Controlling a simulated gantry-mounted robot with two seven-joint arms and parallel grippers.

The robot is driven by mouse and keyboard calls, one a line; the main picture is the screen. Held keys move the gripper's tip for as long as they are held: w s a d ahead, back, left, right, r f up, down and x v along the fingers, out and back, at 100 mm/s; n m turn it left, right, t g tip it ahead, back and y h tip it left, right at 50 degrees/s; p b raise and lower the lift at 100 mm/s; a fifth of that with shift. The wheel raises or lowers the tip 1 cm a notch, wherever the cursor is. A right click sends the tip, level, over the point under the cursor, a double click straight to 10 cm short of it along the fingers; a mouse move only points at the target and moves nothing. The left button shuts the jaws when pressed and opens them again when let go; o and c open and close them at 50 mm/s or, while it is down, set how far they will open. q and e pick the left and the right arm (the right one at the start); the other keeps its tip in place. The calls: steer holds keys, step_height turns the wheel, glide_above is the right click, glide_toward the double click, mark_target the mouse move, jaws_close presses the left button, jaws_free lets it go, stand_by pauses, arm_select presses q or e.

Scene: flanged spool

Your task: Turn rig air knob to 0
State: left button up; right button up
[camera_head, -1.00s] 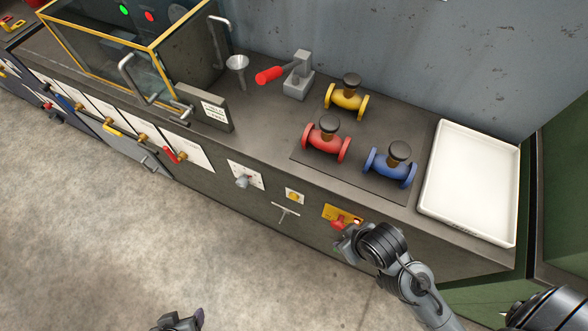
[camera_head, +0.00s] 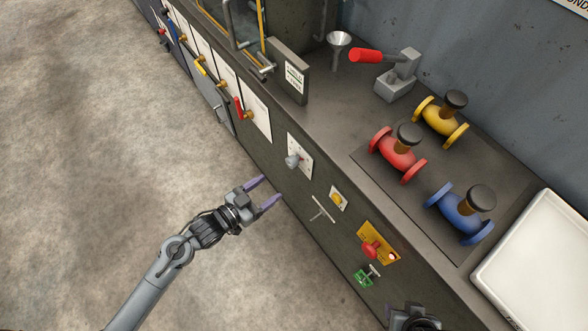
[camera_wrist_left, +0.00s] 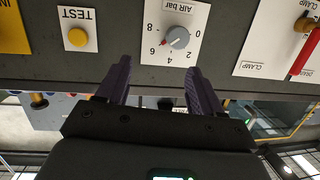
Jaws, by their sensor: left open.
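The air knob (camera_head: 293,161) is a grey round knob on a white plate on the bench's front face. In the left wrist view the knob (camera_wrist_left: 178,37) sits on a dial marked "AIR bar", with 0 at the right. A red mark on the knob's lower left side appears to point near the 6. My left gripper (camera_head: 268,192) is open and empty, with purple fingers pointing toward the bench front, below and left of the knob and apart from it. In the wrist view its fingers (camera_wrist_left: 160,80) flank the dial plate's lower part. Part of my right arm shows at the bottom edge.
A yellow TEST button (camera_head: 338,198), a T-handle (camera_head: 321,210), a red knob (camera_head: 371,249) on a yellow plate and a green fitting (camera_head: 366,277) lie along the bench front. A red clamp handle (camera_head: 240,109) is on the other side. The floor before the bench is clear.

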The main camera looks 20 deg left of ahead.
mark_target(289, 163)
arm_select(q)
steer(key=w+a+f+m+h+b, duration=0.2)
steer(key=w+a+f+b, duration=0.1)
steer(key=shift+t, duration=0.4)
steer(key=b+x, duration=0.1)
steer(key=x, duration=0.2)
steer(key=b+x, duration=0.1)
steer(key=x, duration=0.3)
steer(key=b+x, duration=0.1)
steer(key=x, duration=0.3)
steer(key=shift+r+b, duration=0.3)
steer(key=shift+b, duration=0.1)
arm_select(e)
step_height(289, 163, down, 8)
steer(key=shift+f, duration=0.25)
arm_select(q)
steer(key=shift+s, duration=0.1)
steer(key=shift+c, duration=0.5)
